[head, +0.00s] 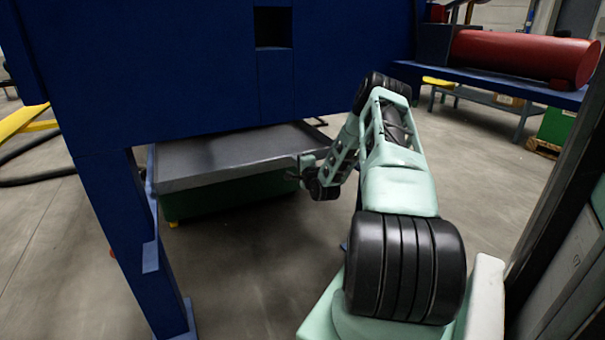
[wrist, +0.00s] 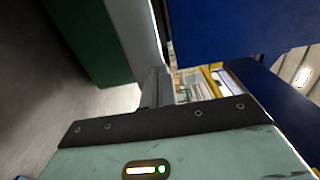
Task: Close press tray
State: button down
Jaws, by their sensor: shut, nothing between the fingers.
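The press tray (head: 230,152) is a wide grey tray under the blue press body (head: 215,70), above a green bin. My gripper (head: 298,175) is at the tray's right front corner, close to its edge; whether it touches cannot be told. In the wrist view my gripper (wrist: 157,85) is shut, with the grey tray side (wrist: 133,35) just beyond and left of its fingertips. The tray's far part is hidden under the press.
The green bin (head: 235,194) stands below the tray. A blue press leg (head: 118,205) is at the left. A red cylinder (head: 520,56) lies on a blue beam at the right. Open floor (head: 250,270) lies in front of the tray.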

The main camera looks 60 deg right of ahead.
jog(key=shift+w+d, duration=0.35)
jog(key=shift+w, duration=0.25)
